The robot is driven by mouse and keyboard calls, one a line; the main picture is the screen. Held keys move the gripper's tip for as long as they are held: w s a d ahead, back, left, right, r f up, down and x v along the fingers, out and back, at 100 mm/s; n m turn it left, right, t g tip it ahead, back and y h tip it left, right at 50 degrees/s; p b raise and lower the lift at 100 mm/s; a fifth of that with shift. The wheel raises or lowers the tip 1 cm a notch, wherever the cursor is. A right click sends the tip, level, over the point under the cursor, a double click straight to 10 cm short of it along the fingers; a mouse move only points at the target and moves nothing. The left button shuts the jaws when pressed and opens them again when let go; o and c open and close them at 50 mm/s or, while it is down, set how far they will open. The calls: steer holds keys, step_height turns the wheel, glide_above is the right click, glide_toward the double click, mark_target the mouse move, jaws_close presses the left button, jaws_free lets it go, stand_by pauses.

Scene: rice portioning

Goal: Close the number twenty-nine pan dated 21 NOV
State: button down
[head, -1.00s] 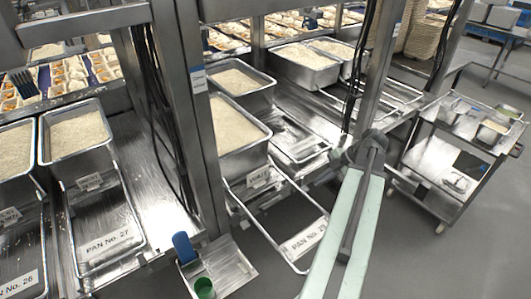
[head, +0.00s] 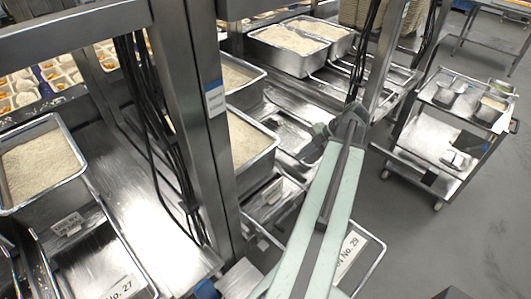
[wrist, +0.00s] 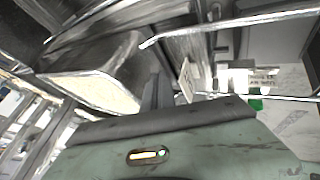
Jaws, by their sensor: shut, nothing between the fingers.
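The number twenty-nine pan's pulled-out wire frame shows in the head view with its "No. 29" label (head: 349,252), partly behind my arm. A metal pan of rice (head: 270,163) stands at the inner end of that frame, with a pale tag (head: 268,193) below its front; its date is too small to read. In the wrist view, a rice pan (wrist: 92,82) is at the left, tilted in the picture, and thin frame bars (wrist: 230,21) cross at the right. My gripper (wrist: 158,72) is shut and empty beside the pan; contact cannot be told. Its fingertips are hidden in the head view.
Pan No. 27 (head: 122,288) is at lower left, beyond a steel post (head: 205,120) with hanging cables. More rice pans (head: 300,50) stand farther back. A steel cart (head: 435,140) is at right. The grey floor at lower right is mostly clear.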

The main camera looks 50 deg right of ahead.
steer(key=w, duration=0.1)
steer(key=b, duration=0.9)
glide_toward(267, 167)
steer(key=f, duration=0.1)
steer(key=s+a+f, duration=0.1)
steer(key=f, duration=0.1)
steer(key=a+f, duration=0.1)
steer(key=f, duration=0.1)
steer(key=shift+s+a, duration=0.1)
steer(key=shift+s, duration=0.25)
steer(key=shift+w+r+p, duration=0.25)
steer(key=shift+w, duration=0.4)
steer(key=shift+w+r+p, duration=0.2)
steer(key=shift+w+r, duration=0.05)
steer(key=shift+w, duration=0.35)
steer(key=shift+w+r+p, duration=0.25)
steer(key=shift+w, duration=0.4)
steer(key=shift+w, duration=0.1)
